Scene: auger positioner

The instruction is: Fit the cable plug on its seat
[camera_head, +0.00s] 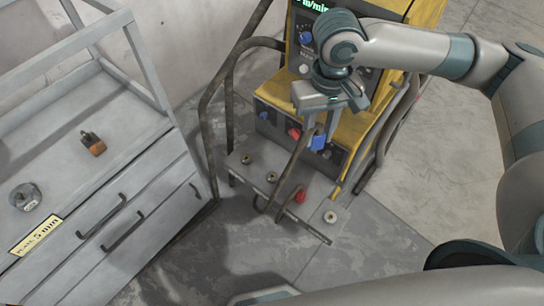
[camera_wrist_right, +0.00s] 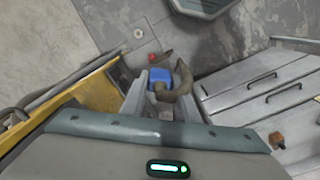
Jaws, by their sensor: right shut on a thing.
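My right gripper (camera_head: 318,128) is shut on a blue plug (camera_head: 318,141), in front of the lower panel of the yellow-and-black machine (camera_head: 345,130). A dark cable runs from the plug down to the grey shelf. In the right wrist view the blue plug (camera_wrist_right: 160,79) sits between the fingers (camera_wrist_right: 159,88), with the cable (camera_wrist_right: 184,79) curling beside it. On the panel are a blue fitting (camera_head: 263,116) and a red fitting (camera_head: 294,133); which is the seat I cannot tell. Part of the panel behind the plug is hidden. My left gripper is out of view.
A grey shelf (camera_head: 255,172) at the machine's front carries small round fittings and a red piece (camera_head: 300,196). Bent dark tubes (camera_head: 230,90) flank the machine. A drawer cabinet (camera_head: 150,205) stands left, holding an orange-brown block (camera_head: 93,143) and a round metal part (camera_head: 26,197).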

